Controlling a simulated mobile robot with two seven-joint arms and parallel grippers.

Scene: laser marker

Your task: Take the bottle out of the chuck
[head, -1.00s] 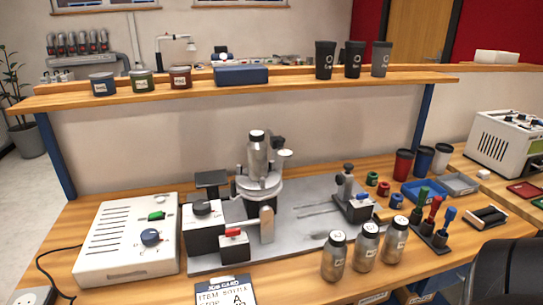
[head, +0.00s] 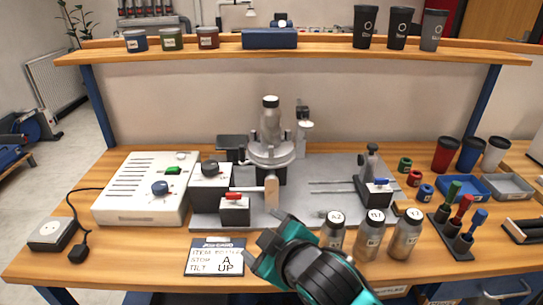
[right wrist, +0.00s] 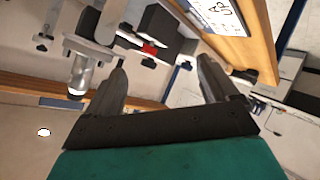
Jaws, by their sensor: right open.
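The metal bottle (head: 271,122) with a black cap stands upright in the round chuck (head: 272,155) of the marking fixture at the middle of the bench. In the right wrist view the bottle (right wrist: 80,76) and chuck (right wrist: 92,47) appear upside down at upper left, beyond the fingers. My right gripper (head: 268,240) is at the bench's front edge, below and in front of the chuck. Its fingers (right wrist: 163,75) are apart with nothing between them, and it is clear of the bottle. My left gripper does not show.
Several capped bottles (head: 369,235) stand just right of my right gripper. A job card (head: 215,257) lies left of it. A white control box (head: 143,190) is at left. A tailstock-like post (head: 373,175) stands on the grey plate. A shelf (head: 310,54) runs behind the chuck.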

